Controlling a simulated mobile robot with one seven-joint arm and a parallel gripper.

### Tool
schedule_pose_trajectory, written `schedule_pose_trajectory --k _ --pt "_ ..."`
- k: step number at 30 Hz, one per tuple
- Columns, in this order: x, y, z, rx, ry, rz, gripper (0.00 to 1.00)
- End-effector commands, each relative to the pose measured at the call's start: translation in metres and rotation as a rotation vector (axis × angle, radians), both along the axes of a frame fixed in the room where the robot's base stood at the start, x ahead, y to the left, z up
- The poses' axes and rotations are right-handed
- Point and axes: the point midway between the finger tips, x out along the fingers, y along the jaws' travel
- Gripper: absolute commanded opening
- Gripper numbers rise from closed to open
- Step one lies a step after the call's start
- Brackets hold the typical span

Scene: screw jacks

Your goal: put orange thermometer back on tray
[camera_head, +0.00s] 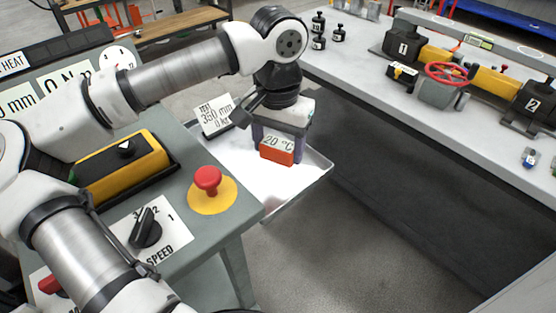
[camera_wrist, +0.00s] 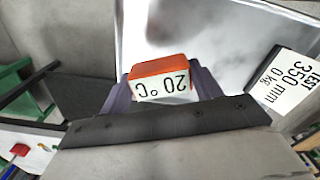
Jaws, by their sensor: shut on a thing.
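The orange thermometer (camera_head: 277,151) is a small box with a white face reading 20 °C. In the wrist view the thermometer (camera_wrist: 160,80) sits between the two purple fingers of my gripper (camera_wrist: 158,88), upside down in that picture. In the head view my gripper (camera_head: 279,145) points down and is shut on the thermometer, over the tray (camera_head: 318,172). The tray is shallow, pale and metal-rimmed; it also shows in the wrist view (camera_wrist: 240,30). I cannot tell whether the thermometer touches the tray floor.
A white card (camera_head: 216,115) reading TEST 350 mm 0 kg stands at the tray's left back. A console (camera_head: 225,222) with a red button (camera_head: 208,180) is to the left. A bench (camera_head: 360,75) with screw jacks and a red handwheel (camera_head: 445,73) is to the right.

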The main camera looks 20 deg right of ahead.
Motion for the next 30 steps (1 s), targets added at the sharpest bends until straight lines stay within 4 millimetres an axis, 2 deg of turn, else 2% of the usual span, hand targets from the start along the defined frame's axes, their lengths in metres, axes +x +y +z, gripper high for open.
schedule_pose_trajectory --k 7,14,26,27,30 --pt "0.000 0.000 -0.018 0.000 0.000 0.000 0.32" --pt "0.000 0.000 -0.051 0.001 0.001 0.000 0.32" --pt "0.000 0.000 -0.057 0.000 -0.001 0.001 0.32" --pt "0.000 0.000 -0.056 0.000 -0.001 0.001 0.67" --pt "0.000 0.000 -0.056 0.000 -0.001 0.001 0.80"
